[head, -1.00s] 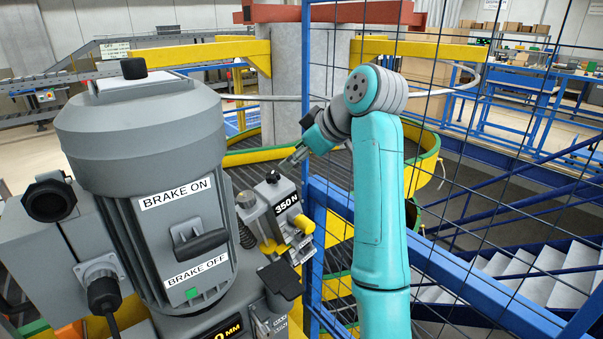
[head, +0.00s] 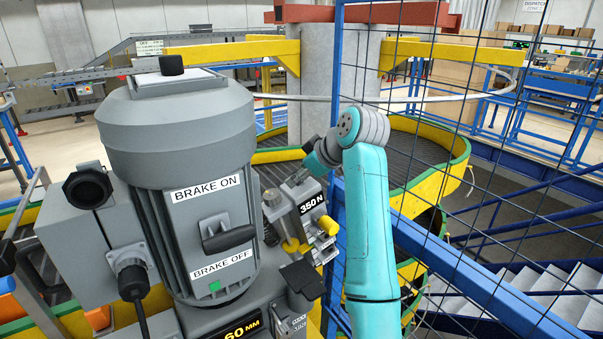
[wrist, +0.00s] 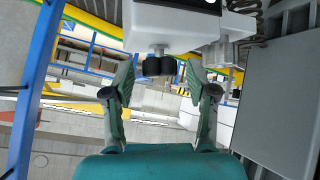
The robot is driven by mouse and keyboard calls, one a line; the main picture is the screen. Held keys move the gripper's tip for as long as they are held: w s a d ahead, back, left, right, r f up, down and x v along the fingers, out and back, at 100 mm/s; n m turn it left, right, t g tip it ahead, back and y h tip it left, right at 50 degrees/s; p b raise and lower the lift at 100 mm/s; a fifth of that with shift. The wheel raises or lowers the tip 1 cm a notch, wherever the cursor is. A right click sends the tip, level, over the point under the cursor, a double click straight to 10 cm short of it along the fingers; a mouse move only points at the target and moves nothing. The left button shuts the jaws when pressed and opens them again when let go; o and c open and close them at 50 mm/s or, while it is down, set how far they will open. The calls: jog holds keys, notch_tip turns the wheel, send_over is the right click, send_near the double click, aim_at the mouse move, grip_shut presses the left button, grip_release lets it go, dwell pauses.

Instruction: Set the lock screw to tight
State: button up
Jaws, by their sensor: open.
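A grey block with a "350 N" label (head: 312,204) stands right of the big grey motor, with a yellow knob (head: 328,225) at its right. In the wrist view a black ribbed knob (wrist: 158,66) on a short stem comes out of a pale housing (wrist: 185,22); I take it for the lock screw, but no tight or loose marking is readable. My gripper (wrist: 159,78) is open, one finger on each side of the knob, with gaps on both sides.
The motor (head: 185,130) has a brake lever (head: 228,238) between "BRAKE ON" and "BRAKE OFF" labels. A black cap-like part (head: 302,279) juts out below the block. A blue-framed mesh fence (head: 440,250) stands close on the right. The spiral conveyor (head: 410,150) lies behind.

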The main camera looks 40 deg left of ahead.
grip_shut()
jog(key=shift+s+m, duration=0.1)
jog(key=shift+m, duration=0.2)
jog(key=m+t, duration=0.3)
jog(key=m+t+h, duration=0.1)
jog(key=m, duration=0.1)
jog(key=shift+s+a+f+t, duration=0.1)
jog(key=shift+s+a+t, duration=0.05)
jog(key=shift+s+t, duration=0.2)
jog(key=m+t+h, duration=0.1)
jog(key=m, duration=0.1)
jog(key=m+t+h, duration=0.1)
jog(key=m+t, duration=0.1)
jog(key=m, duration=0.1)
jog(key=shift+t+h, duration=0.25)
jog(key=shift+h, duration=0.05)
jog(key=shift+a, duration=0.1)
